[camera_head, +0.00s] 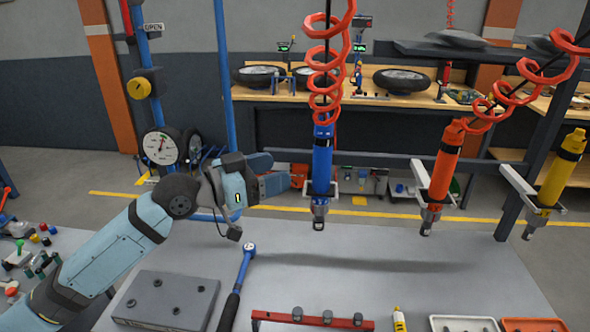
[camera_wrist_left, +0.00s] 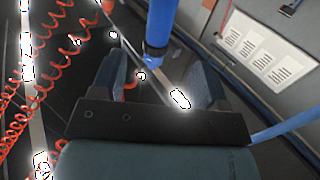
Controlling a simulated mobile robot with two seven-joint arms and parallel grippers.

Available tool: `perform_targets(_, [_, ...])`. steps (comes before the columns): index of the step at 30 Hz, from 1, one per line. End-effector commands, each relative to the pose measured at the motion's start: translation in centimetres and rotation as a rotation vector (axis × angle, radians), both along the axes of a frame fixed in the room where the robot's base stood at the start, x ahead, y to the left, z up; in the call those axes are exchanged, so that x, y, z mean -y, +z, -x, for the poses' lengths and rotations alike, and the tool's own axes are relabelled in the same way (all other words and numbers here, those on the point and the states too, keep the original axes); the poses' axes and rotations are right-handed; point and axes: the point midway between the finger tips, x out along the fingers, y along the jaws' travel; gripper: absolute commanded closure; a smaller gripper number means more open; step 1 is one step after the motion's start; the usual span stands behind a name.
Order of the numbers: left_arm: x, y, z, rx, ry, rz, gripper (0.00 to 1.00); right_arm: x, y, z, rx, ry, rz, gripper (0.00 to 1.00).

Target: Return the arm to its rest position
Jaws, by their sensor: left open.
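My left arm (camera_head: 120,245) reaches in from the left over the grey table. My left gripper (camera_head: 278,172) is open, its two blue-grey fingers pointing right toward a blue hanging tool (camera_head: 322,165). In the head view a small gap shows between the fingertips and the tool. In the left wrist view the open jaws of the left gripper (camera_wrist_left: 158,82) have nothing between them, and the blue tool (camera_wrist_left: 158,28) hangs beyond the fingertips. My right gripper is not in view.
An orange tool (camera_head: 443,165) and a yellow tool (camera_head: 560,170) hang to the right. Below lie a torque wrench (camera_head: 240,275), a dark grey block (camera_head: 168,300), a red rack (camera_head: 312,322) and a white tray (camera_head: 462,320). A blue post (camera_head: 224,75) stands behind my wrist. The table's middle is bare.

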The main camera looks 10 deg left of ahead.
Motion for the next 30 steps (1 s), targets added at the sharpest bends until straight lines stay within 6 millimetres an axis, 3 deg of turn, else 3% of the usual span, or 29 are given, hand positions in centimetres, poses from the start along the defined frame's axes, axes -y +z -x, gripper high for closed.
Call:
perform_targets(11, [-1.1, 0.1, 0.8, 0.001, 0.0, 0.001, 0.32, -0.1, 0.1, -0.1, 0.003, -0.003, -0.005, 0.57])
perform_targets(15, [-0.8, -1.1, 1.4, -0.016, 0.001, -0.012, 0.32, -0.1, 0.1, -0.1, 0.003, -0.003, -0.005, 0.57])
perform_targets(17, [-0.5, -2.6, 2.1, -0.038, 0.005, -0.033, 0.32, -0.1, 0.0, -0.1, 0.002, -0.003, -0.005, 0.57])
perform_targets(23, [-0.3, -10.7, 6.6, -0.174, 0.074, -0.159, 0.32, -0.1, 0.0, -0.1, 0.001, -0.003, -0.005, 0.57])
perform_targets(30, [-3.5, -20.1, 13.5, -0.419, 0.256, -0.338, 0.32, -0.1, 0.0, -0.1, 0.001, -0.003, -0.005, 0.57])
